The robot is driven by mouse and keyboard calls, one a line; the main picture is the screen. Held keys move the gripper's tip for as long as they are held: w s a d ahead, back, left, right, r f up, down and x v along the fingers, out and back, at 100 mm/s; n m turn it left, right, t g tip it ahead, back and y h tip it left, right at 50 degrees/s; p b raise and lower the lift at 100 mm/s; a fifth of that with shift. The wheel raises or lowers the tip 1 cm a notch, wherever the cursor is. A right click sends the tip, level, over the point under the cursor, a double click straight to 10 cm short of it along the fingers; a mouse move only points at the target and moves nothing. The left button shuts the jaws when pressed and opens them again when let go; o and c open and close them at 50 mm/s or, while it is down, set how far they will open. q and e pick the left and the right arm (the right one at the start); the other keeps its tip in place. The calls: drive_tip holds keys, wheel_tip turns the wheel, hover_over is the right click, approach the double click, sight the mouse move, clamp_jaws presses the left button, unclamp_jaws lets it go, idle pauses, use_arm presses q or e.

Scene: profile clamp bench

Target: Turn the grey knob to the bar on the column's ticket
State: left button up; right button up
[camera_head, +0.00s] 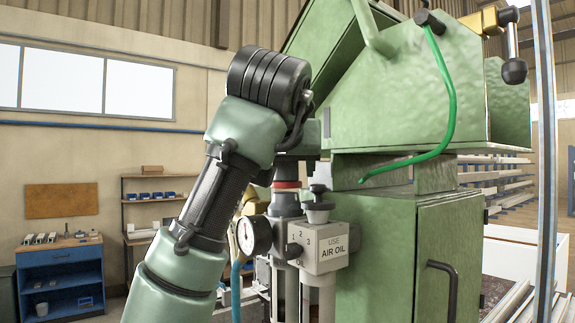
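A grey knob (318,211) with a dark top stands upright on the valve block (322,247) at the centre. I cannot make out a pressure ticket on a column. My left arm rises in front, left of the knob, apparently not touching it. Neither gripper shows.
The large green machine (400,95) fills the centre and right, with a green hose (449,90) hanging across it. A green cabinet (405,260) with a black handle stands right of the knob. A metal post (544,150) is at the right. A blue workbench (60,275) stands far left.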

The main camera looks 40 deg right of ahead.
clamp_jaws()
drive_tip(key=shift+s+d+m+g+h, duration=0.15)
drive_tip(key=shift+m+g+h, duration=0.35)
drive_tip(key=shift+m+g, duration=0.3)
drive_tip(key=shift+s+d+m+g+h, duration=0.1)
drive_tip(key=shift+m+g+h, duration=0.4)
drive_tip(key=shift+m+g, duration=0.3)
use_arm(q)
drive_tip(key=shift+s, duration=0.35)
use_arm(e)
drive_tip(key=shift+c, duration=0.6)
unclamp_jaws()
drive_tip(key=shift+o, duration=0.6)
